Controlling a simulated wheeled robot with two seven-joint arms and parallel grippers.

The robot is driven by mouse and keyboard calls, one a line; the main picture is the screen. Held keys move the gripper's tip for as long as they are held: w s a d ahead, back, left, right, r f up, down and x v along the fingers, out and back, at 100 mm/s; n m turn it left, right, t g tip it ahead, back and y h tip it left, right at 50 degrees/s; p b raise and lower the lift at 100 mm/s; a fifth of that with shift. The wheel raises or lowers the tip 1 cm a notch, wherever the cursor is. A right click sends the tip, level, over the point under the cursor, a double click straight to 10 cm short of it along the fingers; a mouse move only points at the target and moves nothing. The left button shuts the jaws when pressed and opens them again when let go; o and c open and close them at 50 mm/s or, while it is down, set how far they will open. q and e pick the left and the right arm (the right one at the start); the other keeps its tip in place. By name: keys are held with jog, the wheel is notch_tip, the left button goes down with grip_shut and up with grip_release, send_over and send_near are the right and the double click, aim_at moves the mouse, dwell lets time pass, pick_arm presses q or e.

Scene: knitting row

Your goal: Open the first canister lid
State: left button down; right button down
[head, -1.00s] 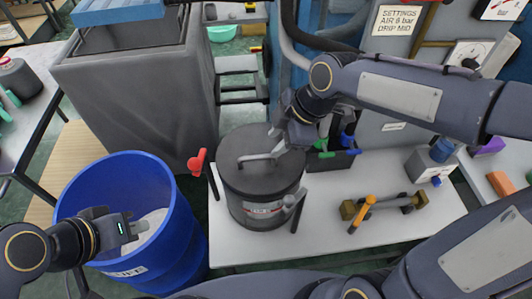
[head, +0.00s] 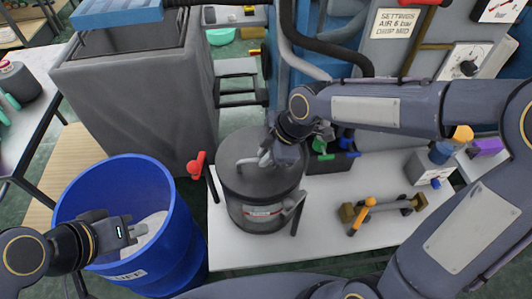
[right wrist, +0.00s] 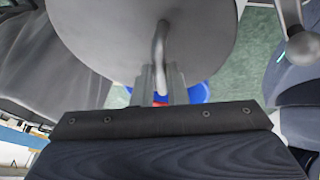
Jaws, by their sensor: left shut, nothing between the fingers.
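The grey canister (head: 262,214) stands upright on the white table with its dark round lid (head: 240,178) on top. A bar handle (head: 247,162) arches over the lid. My right gripper (head: 268,156) is at the right end of this handle. The lid fills the top of that view. A lever clamp (head: 293,203) is on the canister's right side. My left gripper (head: 135,231) is shut and empty over the blue drum.
The blue drum (head: 180,225) with pale contents stands left of the table. A red-handled lever (head: 197,165) is beside the canister. The table front (head: 300,245) is clear.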

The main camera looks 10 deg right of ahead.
jog(key=shift+r, duration=0.1)
jog(key=w+r+g+p, duration=0.2)
jog(key=w+r+p, duration=0.5)
jog(key=p, duration=0.1)
jog(key=shift+d+r+m+g+p, duration=0.15)
jog(key=shift+r+m+g+p, duration=0.15)
jog(key=shift+r+p, duration=0.1)
dwell(0.4)
dwell(0.4)
